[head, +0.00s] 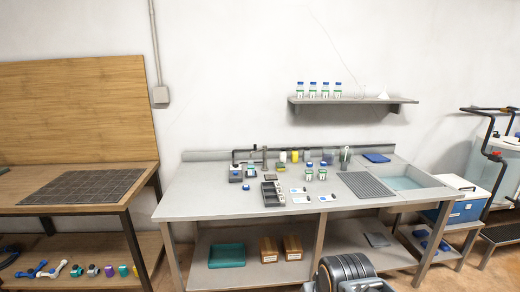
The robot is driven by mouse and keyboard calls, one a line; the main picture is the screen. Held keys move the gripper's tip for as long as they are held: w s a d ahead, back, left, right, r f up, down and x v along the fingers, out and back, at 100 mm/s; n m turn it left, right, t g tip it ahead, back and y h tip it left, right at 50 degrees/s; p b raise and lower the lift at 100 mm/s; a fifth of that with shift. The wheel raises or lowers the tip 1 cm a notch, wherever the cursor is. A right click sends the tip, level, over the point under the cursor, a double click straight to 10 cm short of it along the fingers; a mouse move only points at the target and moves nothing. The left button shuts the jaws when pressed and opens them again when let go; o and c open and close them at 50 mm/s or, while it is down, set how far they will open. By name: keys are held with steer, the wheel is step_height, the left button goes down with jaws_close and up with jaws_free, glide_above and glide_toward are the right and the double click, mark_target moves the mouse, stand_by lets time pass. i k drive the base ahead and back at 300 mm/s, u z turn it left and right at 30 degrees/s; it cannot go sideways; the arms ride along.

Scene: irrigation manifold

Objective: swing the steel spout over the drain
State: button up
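A small upright grey post (264,158) stands at the back left of the steel bench, with a thin dark pipe (243,150) reaching left from its top. This looks like the spout, but it is too small to be sure. A small dark square (270,177) lies flat on the bench just in front of it; I cannot tell whether it is the drain. A sink basin (405,183) with bluish water is at the bench's right end. My gripper is not in view; only a dark ribbed part of my own body shows at the bottom.
The steel bench (205,190) is clear at its left end. A dark divided tray (272,194), white cards, jars and a grey ribbed mat (366,185) occupy its middle. A wall shelf (352,101) holds several bottles. A wooden bench (145,175) stands left, a blue-and-white cooler (466,207) right.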

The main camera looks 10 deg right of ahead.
mark_target(264, 148)
steer(key=u, duration=0.15)
steer(key=i, duration=2.3)
steer(key=z, duration=0.15)
